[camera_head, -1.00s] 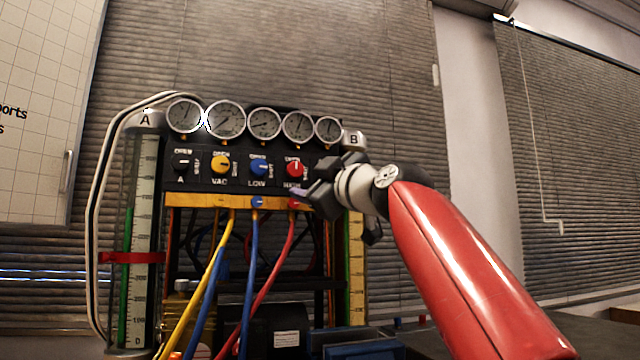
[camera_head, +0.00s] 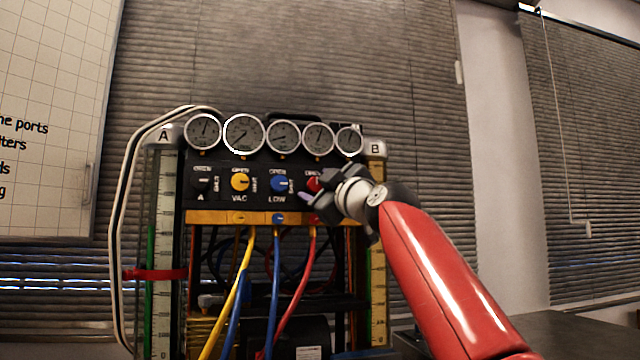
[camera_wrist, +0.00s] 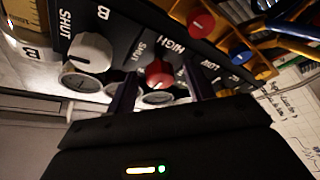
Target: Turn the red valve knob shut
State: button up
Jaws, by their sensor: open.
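The red valve knob (camera_head: 313,183) is on the rig's black panel, right of the blue knob, and my gripper partly hides it in the head view. In the wrist view the red knob (camera_wrist: 158,73) shows between my two finger tips, under the lettering HIGH and SHUT. My gripper (camera_head: 322,200) is in front of the panel at the red knob. In the wrist view my gripper (camera_wrist: 160,88) has its fingers apart, one on each side of the knob. I cannot tell whether either finger touches it.
A white knob (camera_wrist: 90,53) is close beside one finger in the wrist view. The blue knob (camera_head: 279,183) and yellow knob (camera_head: 240,182) are left of the red one. Several gauges (camera_head: 243,134) sit above. Yellow, blue and red hoses (camera_head: 277,280) hang below the panel.

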jog(key=shift+c, duration=0.4)
jog(key=c, duration=0.9)
